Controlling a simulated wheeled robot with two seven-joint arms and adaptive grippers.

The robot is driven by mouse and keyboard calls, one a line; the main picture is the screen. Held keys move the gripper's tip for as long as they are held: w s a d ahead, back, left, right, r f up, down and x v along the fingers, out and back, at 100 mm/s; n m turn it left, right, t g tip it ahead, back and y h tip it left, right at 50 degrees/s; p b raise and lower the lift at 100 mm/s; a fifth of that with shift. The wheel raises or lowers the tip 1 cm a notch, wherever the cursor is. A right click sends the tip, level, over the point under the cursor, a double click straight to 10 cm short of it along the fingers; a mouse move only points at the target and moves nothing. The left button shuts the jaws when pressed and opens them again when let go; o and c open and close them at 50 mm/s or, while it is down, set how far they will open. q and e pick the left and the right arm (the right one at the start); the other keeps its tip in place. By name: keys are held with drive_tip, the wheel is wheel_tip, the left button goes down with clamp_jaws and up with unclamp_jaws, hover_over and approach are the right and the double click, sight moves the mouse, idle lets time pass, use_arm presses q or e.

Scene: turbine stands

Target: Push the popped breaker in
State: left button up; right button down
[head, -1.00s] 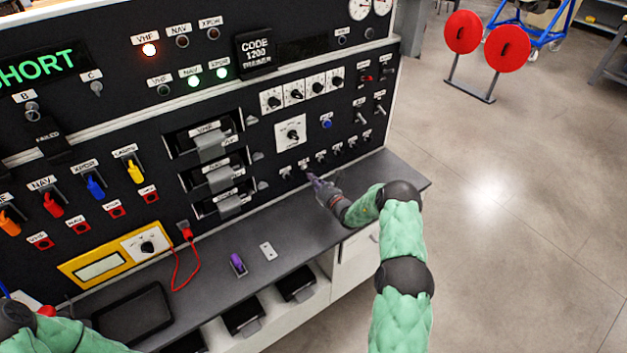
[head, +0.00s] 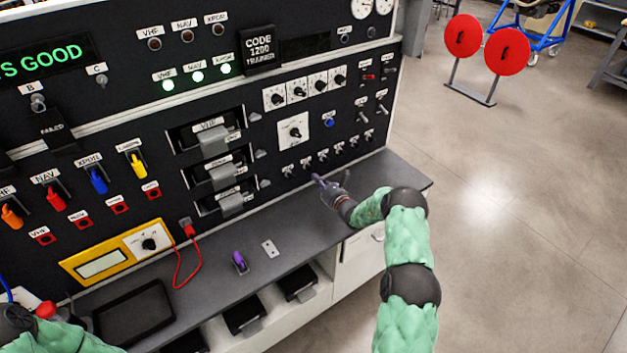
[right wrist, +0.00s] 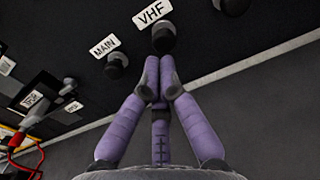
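The breakers form a row low on the right part of the black panel in the head view. The VHF breaker (right wrist: 163,38) is a dark round knob under its white label in the right wrist view, with the MAIN breaker (right wrist: 116,66) to its left. No breaker in the row clearly stands out farther than the others at this size. My right gripper (head: 316,180) is in front of the row, above the shelf. My left gripper is out of frame.
The display (head: 42,60) reads "S GOOD" in green. The green lamps (head: 197,76) below are lit. A red cable (head: 190,265) hangs left.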

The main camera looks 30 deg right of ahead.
use_arm(q)
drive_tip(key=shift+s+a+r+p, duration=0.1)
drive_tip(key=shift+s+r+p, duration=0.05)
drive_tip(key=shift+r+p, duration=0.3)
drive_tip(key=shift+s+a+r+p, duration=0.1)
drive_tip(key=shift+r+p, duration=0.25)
drive_tip(key=shift+p, duration=0.1)
use_arm(e)
drive_tip(key=s, duration=1.1)
drive_tip(key=shift+d, duration=0.45)
drive_tip(key=shift+r, duration=0.1)
